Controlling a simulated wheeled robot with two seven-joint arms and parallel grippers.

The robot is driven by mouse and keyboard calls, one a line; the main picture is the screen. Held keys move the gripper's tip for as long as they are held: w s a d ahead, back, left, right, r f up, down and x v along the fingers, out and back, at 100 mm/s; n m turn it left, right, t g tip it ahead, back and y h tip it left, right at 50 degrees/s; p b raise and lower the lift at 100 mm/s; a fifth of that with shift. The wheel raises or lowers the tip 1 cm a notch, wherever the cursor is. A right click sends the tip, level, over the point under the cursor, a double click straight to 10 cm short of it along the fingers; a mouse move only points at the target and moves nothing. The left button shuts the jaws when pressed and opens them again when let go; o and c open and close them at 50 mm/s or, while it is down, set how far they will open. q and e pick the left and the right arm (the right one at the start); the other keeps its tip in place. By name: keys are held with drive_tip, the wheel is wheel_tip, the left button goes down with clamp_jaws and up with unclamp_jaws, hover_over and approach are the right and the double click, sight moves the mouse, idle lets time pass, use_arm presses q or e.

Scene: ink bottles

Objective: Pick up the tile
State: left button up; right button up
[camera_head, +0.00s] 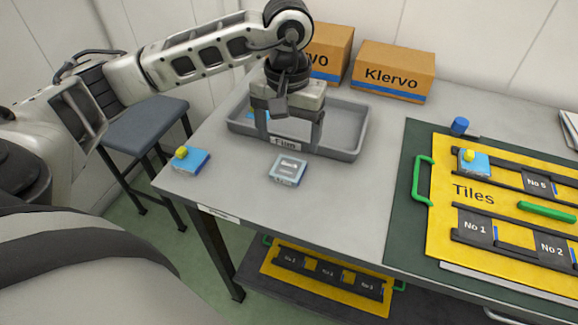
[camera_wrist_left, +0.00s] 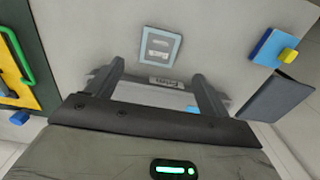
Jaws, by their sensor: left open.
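A blue tile with a yellow knob (camera_head: 193,162) lies on the table near its left edge; it also shows at the upper right of the left wrist view (camera_wrist_left: 270,46). Another blue tile with a yellow knob (camera_head: 477,164) sits on the yellow board at the right. Part of a blue piece (camera_head: 258,114) shows in the grey tray, partly hidden by my gripper. A pale blue framed square (camera_head: 288,169) lies in front of the tray, also in the left wrist view (camera_wrist_left: 160,47). My left gripper (camera_head: 290,138) is open and empty, pointing down over the tray's front part. My right gripper is not in view.
The grey tray (camera_head: 358,140) stands near the back. Two Klervo cartons (camera_head: 393,71) stand behind it. The yellow board (camera_head: 440,225) with green handles lies on a dark mat (camera_head: 413,150). The table's front middle is clear.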

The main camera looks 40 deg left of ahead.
sight(291, 164)
use_arm(q)
drive_tip(key=f, duration=0.5)
drive_tip(key=f+p, duration=0.1)
drive_tip(key=f, duration=0.1)
drive_tip(key=shift+w+f, duration=0.15)
drive_tip(key=shift+w, duration=0.15)
drive_tip(key=c, duration=1.2)
